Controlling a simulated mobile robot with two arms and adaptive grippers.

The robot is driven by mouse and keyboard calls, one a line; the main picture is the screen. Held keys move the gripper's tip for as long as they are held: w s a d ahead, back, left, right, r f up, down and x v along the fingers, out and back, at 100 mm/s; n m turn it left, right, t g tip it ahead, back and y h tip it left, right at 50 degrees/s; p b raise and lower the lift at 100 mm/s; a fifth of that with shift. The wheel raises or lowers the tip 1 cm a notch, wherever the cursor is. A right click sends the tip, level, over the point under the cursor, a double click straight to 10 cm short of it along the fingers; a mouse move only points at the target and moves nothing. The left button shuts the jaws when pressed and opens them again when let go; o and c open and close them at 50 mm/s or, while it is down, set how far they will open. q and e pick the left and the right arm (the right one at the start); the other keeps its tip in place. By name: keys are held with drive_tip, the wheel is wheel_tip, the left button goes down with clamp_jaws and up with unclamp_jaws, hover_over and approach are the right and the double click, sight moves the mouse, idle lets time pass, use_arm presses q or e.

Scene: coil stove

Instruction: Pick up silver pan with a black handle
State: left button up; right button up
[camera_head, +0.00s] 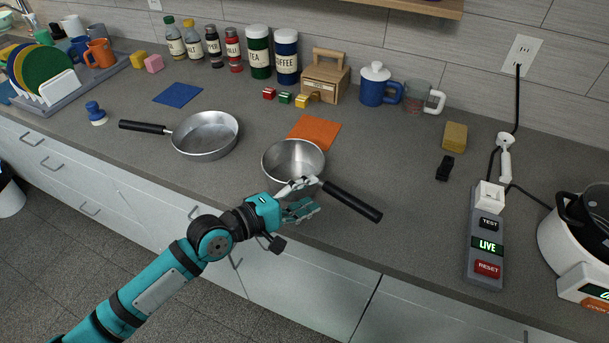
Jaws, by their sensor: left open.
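A shallow silver pan (205,136) with a black handle (143,127) pointing left sits on the grey counter (410,215). A deeper silver pan (288,160) sits to its right, and its black handle (353,202) points down and right. My left gripper (314,195) is open at the near right side of the deeper pan, with its fingers close to where the handle joins. One finger overlaps the pan's rim and handle base in the picture. I cannot tell whether it touches them. My right gripper is not in view.
An orange cloth (315,131) lies behind the deeper pan. Canisters (286,57), a wooden box (325,79) and a blue mug (374,87) stand at the back. A power strip (487,240) and a white cooker (562,243) are at right. Counter right of the handle is clear.

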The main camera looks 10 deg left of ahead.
sight(324, 189)
use_arm(q)
drive_tip(key=shift+w+d, duration=0.35)
drive_tip(key=shift+d, duration=0.05)
drive_tip(key=x, duration=0.1)
drive_tip(key=p+x, duration=0.1)
drive_tip(key=x, duration=0.2)
drive_tip(key=shift+d+p, duration=0.3)
drive_tip(key=shift+d, duration=0.15)
drive_tip(key=shift+f, duration=0.1)
drive_tip(key=c, duration=0.4)
clamp_jaws()
